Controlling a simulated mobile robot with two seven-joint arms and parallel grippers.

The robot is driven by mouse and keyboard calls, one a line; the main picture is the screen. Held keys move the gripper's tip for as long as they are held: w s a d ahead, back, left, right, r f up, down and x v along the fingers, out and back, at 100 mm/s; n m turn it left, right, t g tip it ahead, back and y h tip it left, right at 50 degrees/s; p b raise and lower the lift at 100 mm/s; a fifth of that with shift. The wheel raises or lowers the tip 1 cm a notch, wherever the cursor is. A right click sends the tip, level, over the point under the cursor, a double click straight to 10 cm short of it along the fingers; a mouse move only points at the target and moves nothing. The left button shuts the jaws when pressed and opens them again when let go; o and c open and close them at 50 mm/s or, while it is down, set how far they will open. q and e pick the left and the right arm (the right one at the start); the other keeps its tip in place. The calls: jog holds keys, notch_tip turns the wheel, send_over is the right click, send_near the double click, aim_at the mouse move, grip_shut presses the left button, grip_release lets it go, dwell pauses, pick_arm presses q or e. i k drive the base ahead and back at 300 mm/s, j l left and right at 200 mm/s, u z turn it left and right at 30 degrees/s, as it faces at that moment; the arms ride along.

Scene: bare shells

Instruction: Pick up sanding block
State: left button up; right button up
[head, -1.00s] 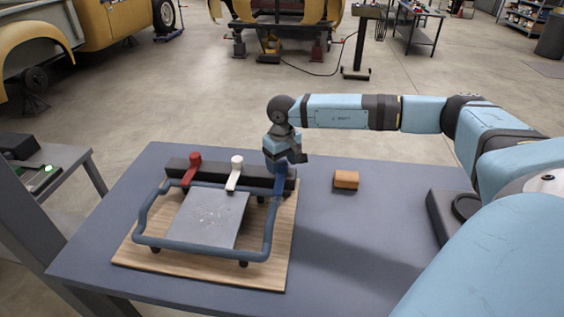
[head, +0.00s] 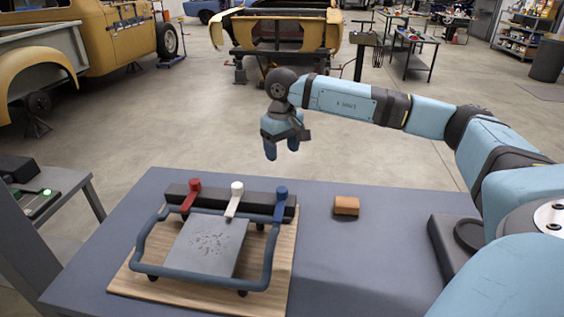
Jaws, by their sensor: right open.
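The sanding block (head: 346,206) is a small orange-brown block lying on the grey table, right of the wooden board. My right gripper (head: 281,152) is raised above the back of the table, up and to the left of the block and clear of it. Its two blue fingers point down and are apart, with nothing seen between them. My left gripper is not in view.
A wooden board (head: 284,268) at the left of the table (head: 352,262) carries a blue tube frame (head: 190,276), a grey plate (head: 209,248) and red, white and blue levers. A dark tray-like item lies at the right. The table around the block is clear.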

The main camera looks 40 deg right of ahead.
aim_at(343, 206)
jog(key=k+j, duration=0.8)
jog(key=j, duration=0.15)
